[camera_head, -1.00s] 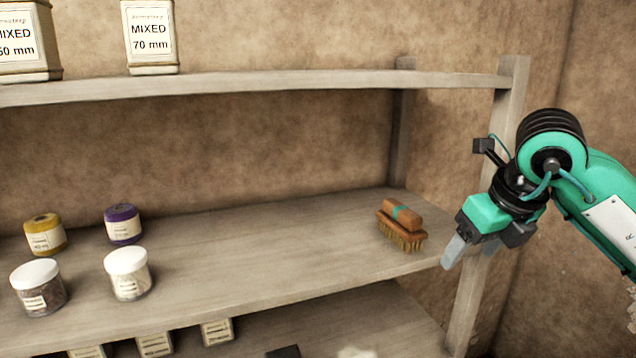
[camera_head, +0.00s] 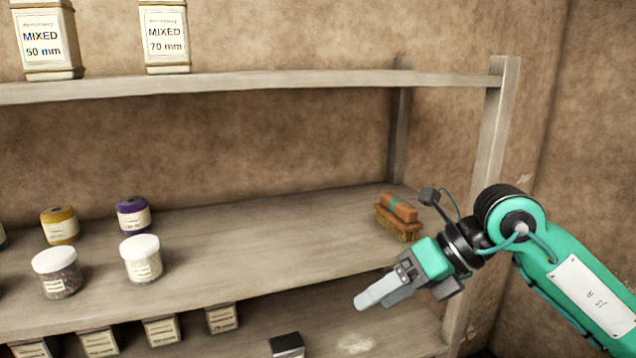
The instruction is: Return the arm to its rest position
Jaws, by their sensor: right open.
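My right gripper (camera_head: 372,297) is at the lower right, in front of the shelf's right part, with its fingers pointing left and down. It holds nothing that I can see. From this side its fingers overlap. My right arm (camera_head: 575,285) comes in from the right edge, teal with a white plate. My left gripper is not in view.
A brush (camera_head: 400,217) lies on the middle shelf (camera_head: 260,250), behind my right gripper. White-lidded jars (camera_head: 141,259) and thread spools (camera_head: 133,216) stand at left. Labelled boxes (camera_head: 164,38) stand on the top shelf (camera_head: 300,81). A post (camera_head: 492,150) rises at right.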

